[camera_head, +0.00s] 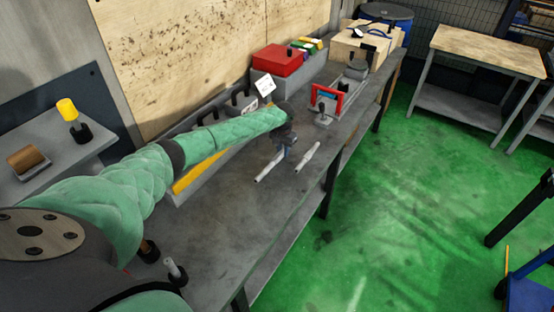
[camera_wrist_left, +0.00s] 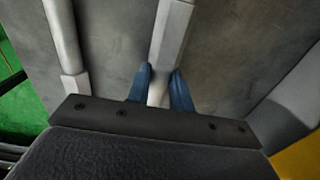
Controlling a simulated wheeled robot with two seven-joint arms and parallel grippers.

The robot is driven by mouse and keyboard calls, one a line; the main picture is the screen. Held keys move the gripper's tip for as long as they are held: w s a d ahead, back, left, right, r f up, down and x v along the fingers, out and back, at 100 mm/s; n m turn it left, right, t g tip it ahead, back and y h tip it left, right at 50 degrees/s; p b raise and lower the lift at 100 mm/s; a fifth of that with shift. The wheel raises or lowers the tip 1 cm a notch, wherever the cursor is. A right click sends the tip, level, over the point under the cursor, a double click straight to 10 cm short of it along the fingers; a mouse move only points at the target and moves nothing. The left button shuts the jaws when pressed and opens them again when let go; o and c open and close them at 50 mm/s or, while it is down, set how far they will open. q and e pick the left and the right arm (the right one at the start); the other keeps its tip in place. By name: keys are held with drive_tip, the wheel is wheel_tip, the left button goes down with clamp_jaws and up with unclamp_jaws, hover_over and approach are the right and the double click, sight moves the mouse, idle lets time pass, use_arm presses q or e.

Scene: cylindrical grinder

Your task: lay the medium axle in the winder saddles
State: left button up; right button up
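Two pale stepped axles lie close together on the grey bench; I cannot tell which is the medium one. The left axle (camera_head: 267,171) runs under my left gripper (camera_head: 284,154); the right axle (camera_head: 308,156) lies apart. In the left wrist view, the blue fingers of my left gripper (camera_wrist_left: 161,80) stand on either side of one axle (camera_wrist_left: 172,35), at its thinner end. Whether they press on it is unclear. The other axle (camera_wrist_left: 62,40) lies to the left. A red-framed device (camera_head: 326,99) stands farther along the bench; I cannot make out the saddles. My right gripper is not in view.
A wooden crate (camera_head: 365,48) sits at the bench's far end. The bench front (camera_head: 245,215) is bare. A small side table (camera_head: 488,50) stands across the green floor.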

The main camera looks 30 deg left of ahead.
use_arm(q)
clamp_jaws()
drive_tip(key=shift+w+r, duration=0.1)
drive_tip(key=shift+r, duration=0.05)
idle(0.9)
